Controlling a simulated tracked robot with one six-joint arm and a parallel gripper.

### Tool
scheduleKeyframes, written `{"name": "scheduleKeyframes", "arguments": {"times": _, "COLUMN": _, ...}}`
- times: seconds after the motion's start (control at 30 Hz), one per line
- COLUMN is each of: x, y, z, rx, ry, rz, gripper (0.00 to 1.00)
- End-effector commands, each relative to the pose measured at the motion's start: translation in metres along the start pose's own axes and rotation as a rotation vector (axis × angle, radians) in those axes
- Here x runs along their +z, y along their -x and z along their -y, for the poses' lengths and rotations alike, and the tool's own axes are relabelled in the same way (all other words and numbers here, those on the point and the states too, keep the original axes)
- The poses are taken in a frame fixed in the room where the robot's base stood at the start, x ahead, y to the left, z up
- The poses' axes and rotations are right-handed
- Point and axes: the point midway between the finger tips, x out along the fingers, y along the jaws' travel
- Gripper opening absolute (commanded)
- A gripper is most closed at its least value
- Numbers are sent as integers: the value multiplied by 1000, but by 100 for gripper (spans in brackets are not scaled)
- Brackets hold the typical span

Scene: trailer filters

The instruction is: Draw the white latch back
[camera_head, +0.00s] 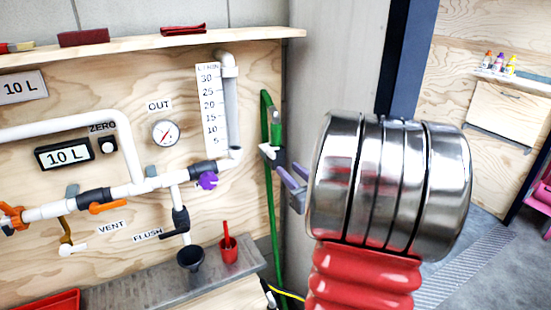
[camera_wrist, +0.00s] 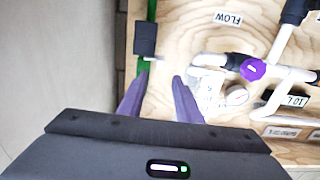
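The white latch (camera_head: 267,151) sits on the green hose (camera_head: 267,205) beside a dark block, at the right edge of the plywood panel. In the wrist view, which is upside down, a small pale bar that looks like the latch (camera_wrist: 154,58) sticks out below the black block (camera_wrist: 145,39) on the hose. My gripper (camera_head: 289,172) has purple fingers, just right of and slightly below the latch in the head view. In the wrist view my gripper (camera_wrist: 160,75) is open, with nothing between its fingers, and the latch lies just past the fingertips. Contact is not visible.
White pipework with a purple valve knob (camera_head: 207,181) and an orange handle (camera_head: 108,207) is left of the hose. A grey ledge (camera_head: 130,285) below carries a dark funnel (camera_head: 190,258) and a red cup (camera_head: 228,250). A grey wall (camera_head: 325,60) stands behind my arm.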

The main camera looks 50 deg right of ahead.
Motion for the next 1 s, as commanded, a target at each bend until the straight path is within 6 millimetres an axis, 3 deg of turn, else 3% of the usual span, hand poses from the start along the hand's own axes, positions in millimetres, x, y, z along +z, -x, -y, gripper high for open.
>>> {"name": "scheduleKeyframes", "arguments": {"times": 0.53, "x": 0, "y": -82, "z": 1, "rx": -1, "ry": 1, "rz": 0, "gripper": 31}}
{"name": "scheduleKeyframes", "arguments": {"times": 0.7, "x": 0, "y": -94, "z": 1, "rx": -2, "ry": 0, "rz": 1, "gripper": 31}}
{"name": "scheduleKeyframes", "arguments": {"times": 1.0, "x": 0, "y": -96, "z": 1, "rx": -1, "ry": 0, "rz": 0, "gripper": 31}}
